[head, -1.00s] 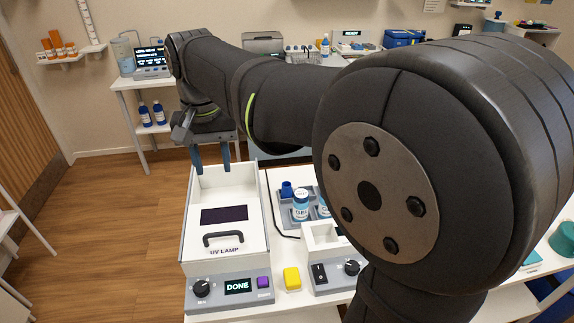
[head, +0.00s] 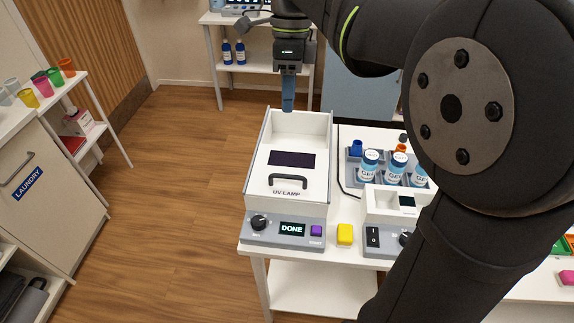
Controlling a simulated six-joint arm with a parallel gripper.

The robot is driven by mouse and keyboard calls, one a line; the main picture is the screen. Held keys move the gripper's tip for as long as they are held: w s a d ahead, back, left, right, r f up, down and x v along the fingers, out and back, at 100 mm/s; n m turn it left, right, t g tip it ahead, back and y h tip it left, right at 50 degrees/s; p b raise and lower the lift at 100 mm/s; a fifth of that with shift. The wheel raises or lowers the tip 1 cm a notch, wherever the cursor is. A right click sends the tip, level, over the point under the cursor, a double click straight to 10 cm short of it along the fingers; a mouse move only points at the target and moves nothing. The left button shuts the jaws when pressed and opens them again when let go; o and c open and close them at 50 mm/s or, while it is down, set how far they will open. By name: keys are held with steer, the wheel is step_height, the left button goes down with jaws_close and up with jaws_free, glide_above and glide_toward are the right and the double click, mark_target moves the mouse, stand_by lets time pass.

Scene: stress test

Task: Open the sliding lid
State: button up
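The UV lamp box (head: 253,168) is a white box with grey edges on the white table. Its white lid (head: 262,174) has a dark window (head: 292,159) and a black arched handle (head: 288,181) near the front. A pale recessed area shows behind the window; I cannot tell whether it is lid or open interior. The display below reads DONE (head: 292,229). My gripper (head: 288,104) points down over the box's back edge, apart from the handle. Its blue fingers overlap as one strip, so their gap is hidden.
A grey rack (head: 352,176) of GEL bottles (head: 368,165) stands right of the box, behind a white device (head: 395,204). A yellow block (head: 345,234) sits at the front. My arm fills the right side. Floor is clear on the left.

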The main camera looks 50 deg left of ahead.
glide_above(287, 184)
step_height(287, 184, down, 17)
steer(key=shift+f, duration=0.1)
stand_by(0.3)
jaws_close()
